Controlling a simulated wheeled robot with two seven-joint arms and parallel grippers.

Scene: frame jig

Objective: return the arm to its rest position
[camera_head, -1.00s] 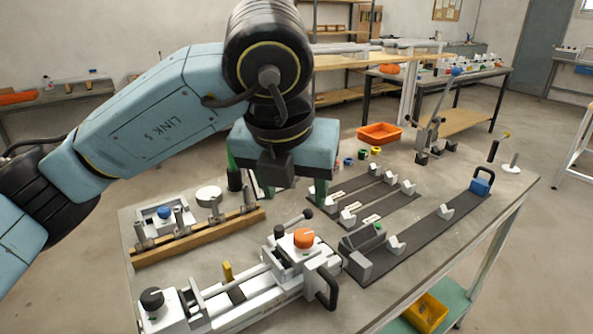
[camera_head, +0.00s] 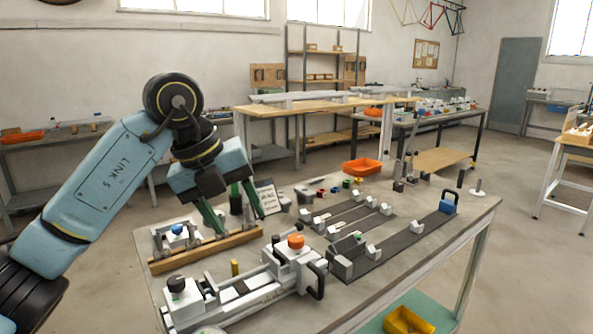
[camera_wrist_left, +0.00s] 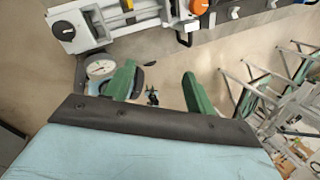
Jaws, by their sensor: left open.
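My left arm comes in from the left in the head view. Its gripper (camera_head: 242,224) has green fingers spread apart with nothing between them. It hangs over the left part of the grey workbench (camera_head: 415,240), near a wooden rail (camera_head: 205,250). In the left wrist view the open fingers (camera_wrist_left: 158,72) show empty, with floor behind them. A round dial gauge (camera_wrist_left: 101,69) shows beside the left finger there. My right gripper is in neither view.
A white clamp jig with an orange knob (camera_head: 296,242) stands at the front of the bench. Dark strips with white V-blocks (camera_head: 374,251) lie to its right. An orange tray (camera_head: 362,167) is at the back. A yellow bin (camera_head: 408,321) sits on the lower shelf.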

